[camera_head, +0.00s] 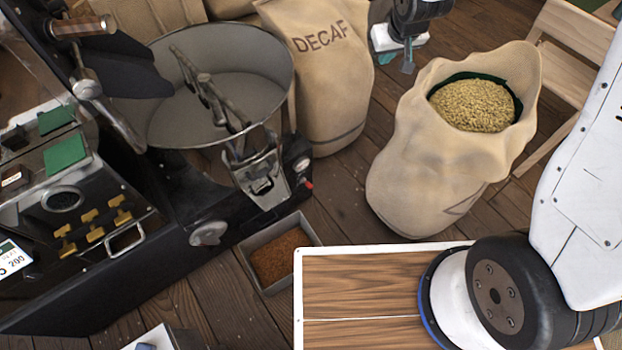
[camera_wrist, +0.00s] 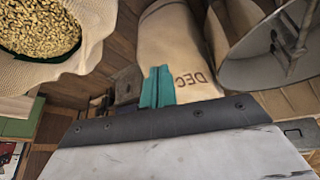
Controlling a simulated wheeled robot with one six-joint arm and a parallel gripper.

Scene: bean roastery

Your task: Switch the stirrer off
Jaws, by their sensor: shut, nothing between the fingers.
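The roaster's round cooling tray (camera_head: 272,75) stands at the upper left, with the grey stirrer arms (camera_head: 208,92) inside it. The tray's rim also shows at the upper right of the wrist view (camera_wrist: 245,72). The control panel (camera_head: 82,275) at the left carries several brass toggle levers (camera_head: 95,228); which belongs to the stirrer, and their labels, I cannot tell. My gripper (camera_head: 408,66), with teal fingers (camera_wrist: 157,87), is shut and empty at the top, far right of the panel.
A DECAF sack (camera_head: 325,95) stands between the tray and my gripper. An open sack of pale beans (camera_head: 420,165) is on the right. A bin of ground brown matter (camera_head: 245,262) sits on the plank floor below the chute. A wooden chair (camera_head: 575,35) is at the upper right.

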